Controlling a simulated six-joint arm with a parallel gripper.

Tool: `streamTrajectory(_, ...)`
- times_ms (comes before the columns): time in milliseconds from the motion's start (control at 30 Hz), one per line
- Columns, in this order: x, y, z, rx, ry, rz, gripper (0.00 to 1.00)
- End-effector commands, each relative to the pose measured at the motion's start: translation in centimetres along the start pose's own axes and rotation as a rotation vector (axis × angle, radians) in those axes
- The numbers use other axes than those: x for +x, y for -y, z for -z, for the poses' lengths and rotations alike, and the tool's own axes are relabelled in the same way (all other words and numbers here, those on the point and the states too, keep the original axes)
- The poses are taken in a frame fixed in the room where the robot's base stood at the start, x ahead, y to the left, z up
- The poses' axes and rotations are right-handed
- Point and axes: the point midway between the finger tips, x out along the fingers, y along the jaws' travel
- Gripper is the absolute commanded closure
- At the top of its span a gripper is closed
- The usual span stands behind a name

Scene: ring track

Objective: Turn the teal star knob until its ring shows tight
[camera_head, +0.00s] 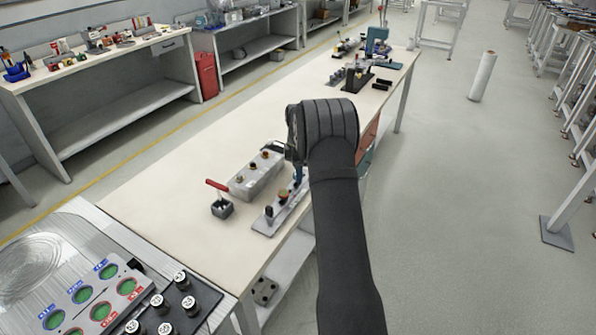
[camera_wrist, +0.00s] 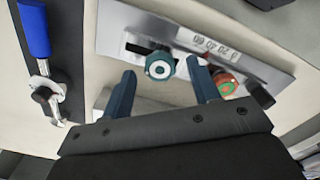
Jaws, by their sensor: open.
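The teal knob (camera_wrist: 160,66) shows in the wrist view on a silver plate (camera_wrist: 130,22) with a dark slot and a printed number scale. A pale ring and dark centre show on its top. My gripper (camera_wrist: 162,72) is open, with one blue finger on each side of the knob's near side. I cannot tell whether either finger touches it. In the head view the plate (camera_head: 272,228) lies near the bench's front edge, and my gripper (camera_head: 299,177) is over its far end. My arm and gripper hide the knob there.
An orange-and-green round knob (camera_wrist: 226,83) sits close to the right finger. A blue-handled tool (camera_wrist: 36,35) lies at left. In the head view, a grey box (camera_head: 256,178) with knobs and a red-handled lever (camera_head: 217,186) stand left of the plate. The bench's left part is clear.

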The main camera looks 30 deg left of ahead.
Motion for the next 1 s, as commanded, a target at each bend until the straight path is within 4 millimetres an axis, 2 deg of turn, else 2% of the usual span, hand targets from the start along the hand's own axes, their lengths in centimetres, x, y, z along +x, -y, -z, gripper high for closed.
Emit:
streamTrajectory(367,0.62,0.00,0.00,0.000,0.000,-0.001,0.45)
streamTrajectory(600,0.60,0.00,0.00,0.000,0.000,-0.001,0.89)
streamTrajectory(1000,0.58,0.00,0.00,0.072,0.000,0.000,0.89)
